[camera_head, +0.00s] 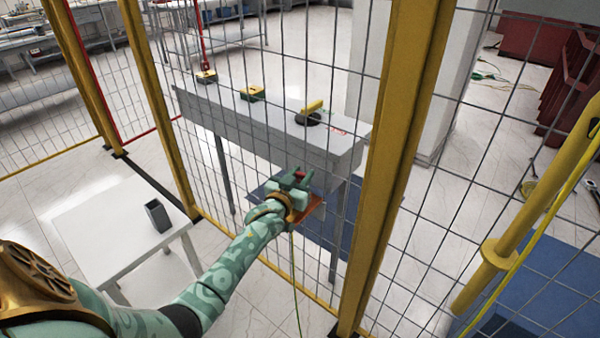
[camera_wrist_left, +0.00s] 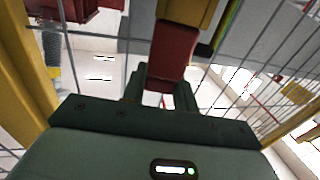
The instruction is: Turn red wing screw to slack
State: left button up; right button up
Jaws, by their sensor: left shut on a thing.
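The red wing screw (camera_head: 300,174) shows as a small red spot at my left gripper (camera_head: 294,181), by the wire mesh fence. My mint-green left arm reaches to it from the lower left. In the left wrist view the red wing screw (camera_wrist_left: 173,52) is a large dark red block below a yellow part. The dark green fingers of my left gripper (camera_wrist_left: 160,92) are shut on its lower end. The fingers hide part of the screw, and its turn angle is not clear. My right gripper is not in view.
Yellow fence posts (camera_head: 400,150) stand close to the right of my left gripper. Behind the mesh is a grey bench (camera_head: 240,120) with several yellow-topped items.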

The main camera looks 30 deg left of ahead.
pick_arm(q)
jog(key=o, duration=1)
jog(key=shift+f, duration=0.1)
jog(key=s+d+p, duration=0.1)
jog(key=s, duration=0.4)
jog(key=s+p, duration=0.2)
jog(key=s, duration=0.3)
jog(key=s+d+p, duration=0.1)
jog(key=s, duration=0.5)
jog(key=shift+s+d, duration=0.1)
jog(key=shift+d, duration=0.2)
